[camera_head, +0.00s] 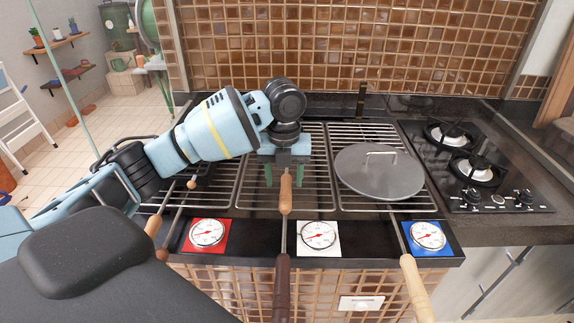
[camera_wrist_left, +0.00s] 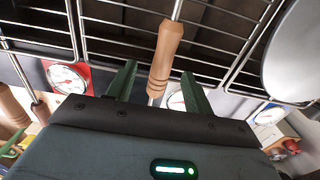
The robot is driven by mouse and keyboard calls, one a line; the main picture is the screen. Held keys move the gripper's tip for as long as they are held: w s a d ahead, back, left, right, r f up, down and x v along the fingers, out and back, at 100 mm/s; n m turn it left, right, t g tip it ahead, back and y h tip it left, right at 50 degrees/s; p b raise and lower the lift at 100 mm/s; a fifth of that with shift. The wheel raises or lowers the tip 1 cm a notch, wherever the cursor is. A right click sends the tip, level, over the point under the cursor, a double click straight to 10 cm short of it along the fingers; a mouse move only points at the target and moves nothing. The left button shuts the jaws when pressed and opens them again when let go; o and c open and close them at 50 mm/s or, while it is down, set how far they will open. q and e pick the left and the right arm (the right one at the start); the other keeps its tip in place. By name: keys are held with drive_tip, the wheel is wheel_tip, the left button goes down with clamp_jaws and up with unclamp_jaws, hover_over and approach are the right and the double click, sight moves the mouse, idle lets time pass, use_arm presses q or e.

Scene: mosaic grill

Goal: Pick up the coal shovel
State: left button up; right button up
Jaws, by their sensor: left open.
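My left gripper (camera_head: 286,180) is open over the middle grill grate, its green fingers pointing down toward the front. A turned light-wood handle (camera_head: 286,196) on a metal rod lies between the fingers; I cannot tell whether they touch it. The handle also shows between the fingertips in the left wrist view (camera_wrist_left: 166,58). The tool's head is not clear, so I cannot tell if this is the coal shovel. Below it, a dark-brown handle (camera_head: 282,285) hangs past the front edge on a metal rod. My right gripper is not in view.
A round grey lid (camera_head: 380,173) rests on the right grate. A pale wood handle (camera_head: 416,290) juts over the front edge, and more wooden handles (camera_head: 153,226) lie at the left. Red, white and blue dial gauges (camera_head: 319,236) line the front. A gas hob (camera_head: 470,170) is at the right.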

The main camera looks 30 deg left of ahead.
sight(286, 187)
use_arm(q)
drive_tip(key=shift+w+f, duration=0.2)
drive_tip(key=shift+f, duration=1.6)
drive_tip(key=c, duration=1)
drive_tip(key=shift+r, duration=0.1)
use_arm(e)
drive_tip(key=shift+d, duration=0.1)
